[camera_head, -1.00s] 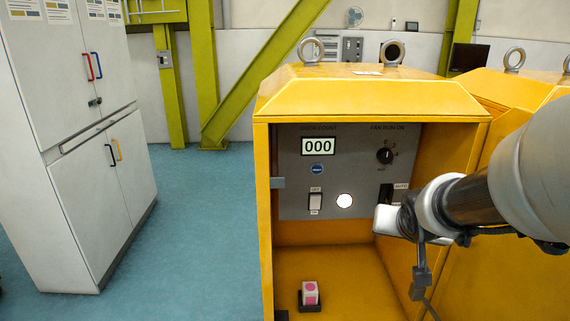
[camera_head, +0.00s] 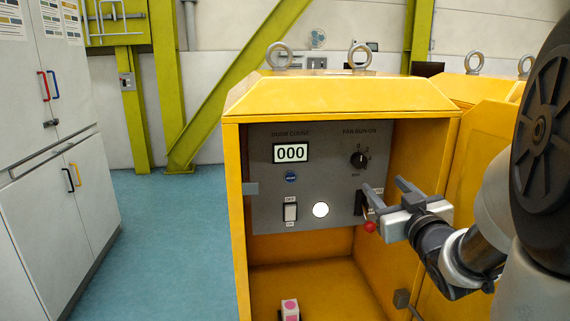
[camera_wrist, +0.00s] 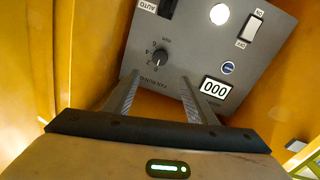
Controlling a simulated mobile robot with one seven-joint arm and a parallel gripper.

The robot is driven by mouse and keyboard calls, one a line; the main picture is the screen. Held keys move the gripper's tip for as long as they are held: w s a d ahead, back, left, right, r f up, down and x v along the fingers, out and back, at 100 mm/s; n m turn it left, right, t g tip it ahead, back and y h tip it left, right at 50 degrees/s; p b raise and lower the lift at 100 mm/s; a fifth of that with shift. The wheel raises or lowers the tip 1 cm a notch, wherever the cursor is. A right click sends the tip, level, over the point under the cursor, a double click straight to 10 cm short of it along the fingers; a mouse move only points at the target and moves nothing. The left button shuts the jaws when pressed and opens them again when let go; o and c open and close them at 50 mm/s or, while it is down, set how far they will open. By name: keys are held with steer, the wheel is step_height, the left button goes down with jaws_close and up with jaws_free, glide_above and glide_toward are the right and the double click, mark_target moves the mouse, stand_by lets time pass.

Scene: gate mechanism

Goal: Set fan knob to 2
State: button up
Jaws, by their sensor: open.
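The fan knob (camera_head: 358,159) is a small round black dial under the "FAN RUN-ON" label on the grey panel (camera_head: 265,210). Its white mark appears to point up toward 0, though it is small. In the wrist view the knob (camera_wrist: 158,58) shows upside down, with numbers around one side. My gripper (camera_head: 383,187) is open and empty in the head view, below and to the right of the knob.
The panel also has a counter reading 000 (camera_head: 291,153), a blue button (camera_head: 291,176), a white rocker switch (camera_head: 290,212) and a lit round lamp (camera_head: 320,209). A red ball (camera_head: 370,227) shows beside my gripper. Yellow cabinet walls (camera_head: 405,165) close in the right side.

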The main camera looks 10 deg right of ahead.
mark_target(360, 162)
steer(key=w, duration=1)
steer(key=w+d, duration=0.1)
steer(key=w, duration=0.3)
steer(key=shift+w, duration=0.4)
steer(key=c, duration=1)
steer(key=shift+c, duration=0.2)
steer(key=shift+m, duration=0.3)
steer(key=m+p, duration=0.2)
steer(key=m, duration=0.1)
steer(key=shift+m, duration=0.4)
steer(key=m+p, duration=0.2)
steer(key=m, duration=0.2)
steer(key=shift+g, duration=0.3)
steer(key=shift+p, duration=0.3)
